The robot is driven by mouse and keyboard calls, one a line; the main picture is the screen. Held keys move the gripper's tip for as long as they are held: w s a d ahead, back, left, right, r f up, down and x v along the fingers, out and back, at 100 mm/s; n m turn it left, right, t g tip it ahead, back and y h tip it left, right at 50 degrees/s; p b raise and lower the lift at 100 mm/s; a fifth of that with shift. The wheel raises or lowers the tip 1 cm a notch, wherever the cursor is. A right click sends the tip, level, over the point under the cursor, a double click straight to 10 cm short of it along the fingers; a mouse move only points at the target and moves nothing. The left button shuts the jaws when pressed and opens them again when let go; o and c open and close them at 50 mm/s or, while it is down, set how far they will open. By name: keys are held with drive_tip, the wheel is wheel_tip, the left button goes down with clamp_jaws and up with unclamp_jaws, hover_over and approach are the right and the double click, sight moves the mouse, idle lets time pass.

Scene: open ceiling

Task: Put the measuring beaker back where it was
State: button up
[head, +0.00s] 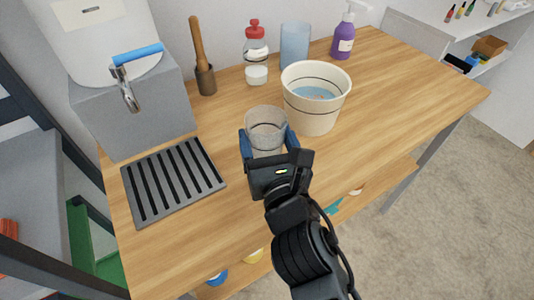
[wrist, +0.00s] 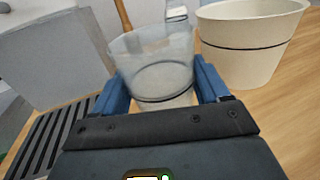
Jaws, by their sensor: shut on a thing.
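The measuring beaker (head: 266,122) is a clear, upright cup between the blue fingers of my gripper (head: 266,142). In the wrist view the beaker (wrist: 152,62) fills the space between the two fingers, and my gripper (wrist: 160,92) is shut on it. The beaker is over the wooden table (head: 400,95), left of and in front of the cream bucket (head: 316,108). I cannot tell whether its base touches the table. The lower part of the beaker is hidden by my gripper.
A slotted grey drain grate (head: 173,182) lies at the left, below a metal tap (head: 128,85). The table's right side is clear.

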sight(267, 154)
drive_tip(key=shift+f+b, duration=0.7)
drive_tip(key=shift+f, duration=1.1)
drive_tip(key=shift+f, duration=0.1)
drive_tip(key=o, duration=1.3)
drive_tip(key=shift+c, duration=0.2)
drive_tip(key=shift+s, duration=0.2)
drive_tip(key=b+v, duration=0.1)
drive_tip(key=v, duration=1)
drive_tip(key=shift+s+d, duration=0.2)
drive_tip(key=shift+s, duration=0.1)
